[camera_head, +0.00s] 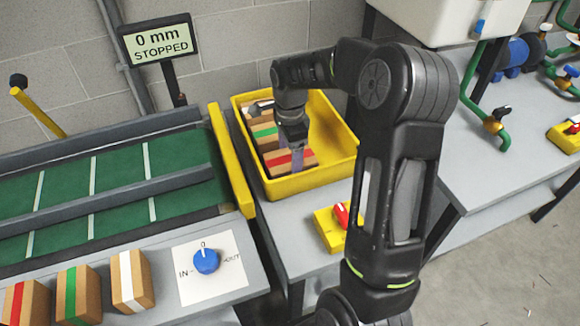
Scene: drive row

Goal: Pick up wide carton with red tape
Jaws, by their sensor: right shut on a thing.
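The wide carton with red tape (278,162) is in the front left part of the yellow bin (322,181). My right gripper (296,158) reaches down into the bin from above and is shut on this carton. The fingers cover part of its top, and I cannot tell whether it is lifted off the bin floor. Behind it in the bin are a carton with green tape (265,133) and one with white tape (257,109), partly hidden by my arm. My left gripper is not in view.
On the left, a green conveyor belt (115,180) stands beside a sign reading "0 mm STOPPED" (158,40). Cartons with red (17,303), green (71,295) and white tape (127,280) stand along its front, near a blue knob (206,260). A yellow box with a red switch (335,226) sits before the bin.

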